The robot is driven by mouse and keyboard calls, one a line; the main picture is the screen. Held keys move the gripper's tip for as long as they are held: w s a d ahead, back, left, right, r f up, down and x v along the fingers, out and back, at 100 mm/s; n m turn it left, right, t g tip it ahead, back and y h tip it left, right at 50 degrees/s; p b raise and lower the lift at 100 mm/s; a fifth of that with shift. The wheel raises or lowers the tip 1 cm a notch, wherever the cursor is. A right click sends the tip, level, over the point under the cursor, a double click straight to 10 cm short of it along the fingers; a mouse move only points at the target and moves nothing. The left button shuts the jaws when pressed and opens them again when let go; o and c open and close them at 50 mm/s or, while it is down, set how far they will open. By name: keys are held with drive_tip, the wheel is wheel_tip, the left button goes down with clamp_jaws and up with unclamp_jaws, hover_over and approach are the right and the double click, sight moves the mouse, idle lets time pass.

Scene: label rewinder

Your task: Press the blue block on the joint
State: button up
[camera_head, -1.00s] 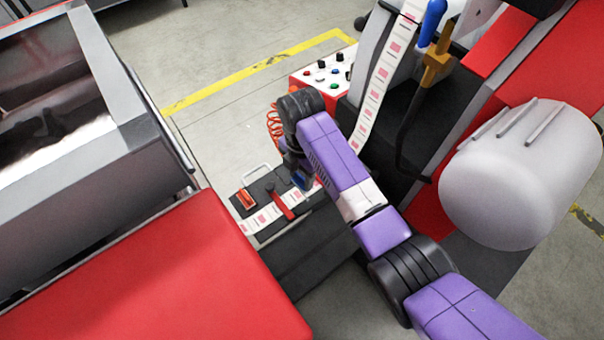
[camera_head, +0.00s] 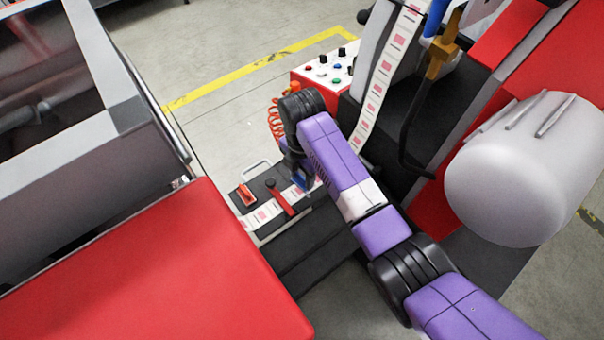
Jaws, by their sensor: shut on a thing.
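The blue block (camera_head: 300,182) shows as a small blue patch under the end of my arm, at the label strip. My gripper (camera_head: 299,176) points down there and is shut on the block, low over the strip or touching it; I cannot tell which. The label strip (camera_head: 262,216), white with pink marks, lies across a dark splice plate (camera_head: 262,187). The joint in the strip is not clear to see, and my arm hides part of the strip around the block.
A red-handled lever (camera_head: 281,199) and a red-orange clamp (camera_head: 247,195) sit on the plate, left of my gripper. A button panel (camera_head: 330,72) stands behind. A large white roll (camera_head: 520,170) is at right and a red surface (camera_head: 165,275) at front left.

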drive_tip(key=shift+f, duration=0.25)
drive_tip(key=shift+f+b, duration=0.3)
drive_tip(key=shift+f, duration=0.05)
drive_tip(key=shift+f+b, duration=0.4)
drive_tip(key=shift+f, duration=0.6)
idle(1.7)
drive_tip(key=shift+r+p, duration=2.35)
drive_tip(key=shift+r, duration=0.2)
wheel_tip(320, 180, up, 3)
drive_tip(key=p, duration=0.3)
